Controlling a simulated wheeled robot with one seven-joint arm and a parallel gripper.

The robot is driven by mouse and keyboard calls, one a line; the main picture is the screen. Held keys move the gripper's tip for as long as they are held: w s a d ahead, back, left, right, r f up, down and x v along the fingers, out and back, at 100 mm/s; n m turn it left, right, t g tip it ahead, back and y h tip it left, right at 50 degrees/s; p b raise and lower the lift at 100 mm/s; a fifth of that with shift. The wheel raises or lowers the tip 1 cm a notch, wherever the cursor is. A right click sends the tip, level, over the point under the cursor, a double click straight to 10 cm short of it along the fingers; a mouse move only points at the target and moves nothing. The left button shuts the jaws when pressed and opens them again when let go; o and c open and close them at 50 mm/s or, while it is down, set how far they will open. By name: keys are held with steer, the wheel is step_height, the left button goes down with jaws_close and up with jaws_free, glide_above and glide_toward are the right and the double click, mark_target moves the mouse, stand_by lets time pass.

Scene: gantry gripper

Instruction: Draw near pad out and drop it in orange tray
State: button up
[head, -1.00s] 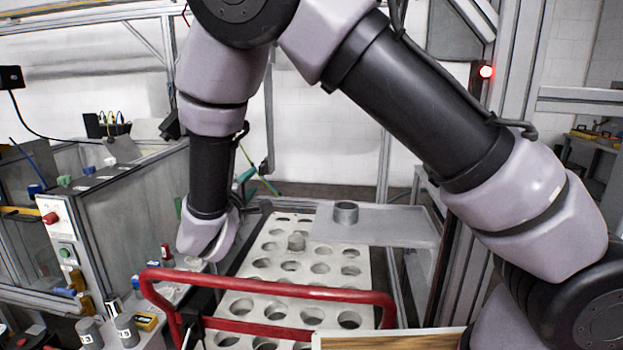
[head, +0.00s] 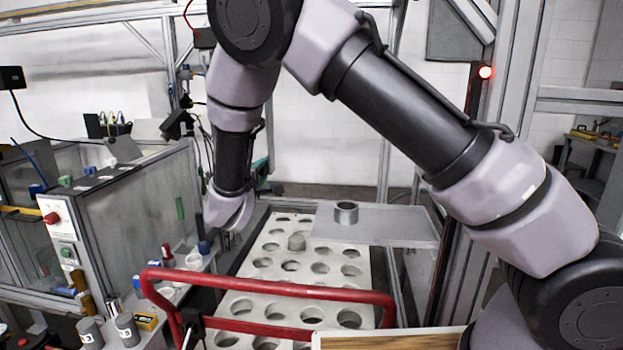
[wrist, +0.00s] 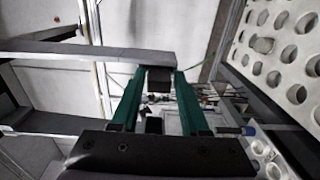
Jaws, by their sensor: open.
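My gripper (wrist: 160,72) has two green fingers. It is open. A dark block (wrist: 159,80), possibly the near pad, shows between the fingertips, under the end of a grey bar (wrist: 85,53). I cannot tell whether the fingers touch it. A smaller black piece (wrist: 154,125) shows between the fingers, closer to the camera. In the head view my wrist hides most of the gripper; only a bit of teal finger (head: 261,166) shows. I cannot make out an orange tray in either view.
A pale rack with round holes (head: 262,262) stands below, one grey plug (head: 297,241) in it. A grey shelf (head: 390,228) bears a ring (head: 346,212). A red handle (head: 270,287) crosses in front. Bottles and small parts crowd the left bench (head: 190,262).

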steer(key=shift+w+d+r, duration=0.15)
steer(key=shift+w, duration=0.15)
steer(key=shift+d, duration=0.1)
jaws_close()
steer(key=shift+s, duration=0.15)
steer(key=shift+s+a, duration=0.2)
steer(key=shift+s, duration=0.65)
steer(key=shift+s+a, duration=0.15)
steer(key=shift+s, duration=0.65)
steer(key=shift+s+a, duration=0.2)
steer(key=shift+s, duration=0.65)
steer(key=shift+s+a, duration=0.15)
steer(key=shift+s, duration=0.95)
steer(key=shift+s, duration=0.15)
steer(key=s+a, duration=0.1)
steer(key=s, duration=0.6)
steer(key=shift+s, duration=0.35)
